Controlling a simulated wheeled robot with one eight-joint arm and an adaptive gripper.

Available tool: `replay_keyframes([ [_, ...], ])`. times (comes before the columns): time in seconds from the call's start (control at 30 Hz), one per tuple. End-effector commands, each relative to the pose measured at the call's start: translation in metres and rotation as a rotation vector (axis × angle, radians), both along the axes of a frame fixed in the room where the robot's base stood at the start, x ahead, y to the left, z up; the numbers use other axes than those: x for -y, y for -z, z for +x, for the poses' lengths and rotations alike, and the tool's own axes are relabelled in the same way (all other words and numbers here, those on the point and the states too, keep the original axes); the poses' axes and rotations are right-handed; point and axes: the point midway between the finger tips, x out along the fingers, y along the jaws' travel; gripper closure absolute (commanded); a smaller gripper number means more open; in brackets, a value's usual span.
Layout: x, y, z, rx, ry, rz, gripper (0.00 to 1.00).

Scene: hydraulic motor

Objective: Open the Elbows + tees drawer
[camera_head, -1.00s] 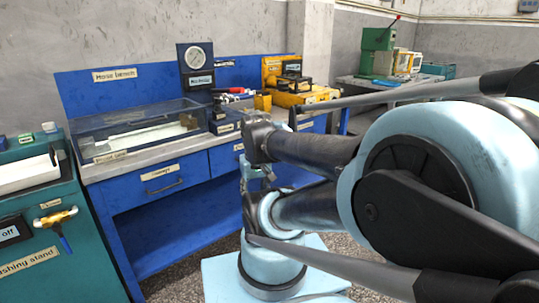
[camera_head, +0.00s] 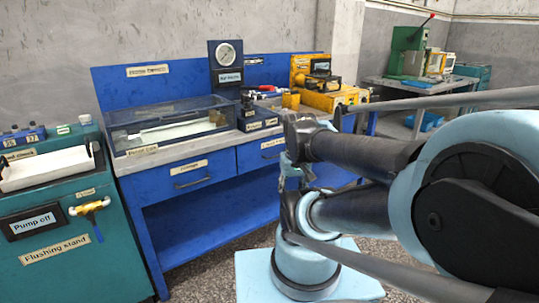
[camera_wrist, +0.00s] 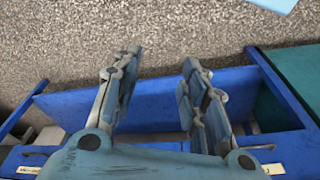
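The blue bench's left drawer (camera_head: 190,175) and right drawer (camera_head: 262,152) both look shut in the head view. Each has a pale label, too small to read surely, so I cannot tell which is Elbows + tees. The left drawer has a dark bar handle (camera_head: 194,183); my arm partly hides the right drawer. My gripper (camera_wrist: 158,68) is open and empty in the wrist view, its two fingers apart over the blue bench (camera_wrist: 160,88). Two pale labels show at that view's lower edge. In the head view my gripper's fingers cannot be made out clearly.
A teal flushing stand (camera_head: 62,225) stands left of the bench. A clear-lidded case (camera_head: 175,125), a gauge (camera_head: 226,54) and a yellow machine (camera_head: 328,92) are on the bench. The bench is open below its drawers. Speckled floor (camera_wrist: 120,25) lies clear before it.

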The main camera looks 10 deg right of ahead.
Motion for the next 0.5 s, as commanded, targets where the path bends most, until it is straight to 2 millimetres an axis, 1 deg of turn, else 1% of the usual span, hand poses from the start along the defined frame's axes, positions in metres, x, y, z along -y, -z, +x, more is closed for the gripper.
replay_keyframes([
  [0.03, 0.000, 0.000, 0.000, 0.000, 0.001, 0.000, 0.70],
  [0.07, 0.000, -0.004, -0.005, 0.008, 0.003, 0.001, 0.70],
  [0.1, 0.000, -0.007, -0.006, 0.011, 0.008, 0.002, 0.70],
  [0.17, 0.000, -0.012, -0.002, 0.011, 0.023, 0.006, 0.70],
  [0.27, 0.001, -0.026, 0.013, 0.008, 0.068, 0.018, 0.70],
  [0.37, 0.002, -0.043, 0.033, 0.006, 0.131, 0.036, 0.70],
  [0.5, 0.003, -0.065, 0.064, 0.002, 0.228, 0.061, 0.70],
])
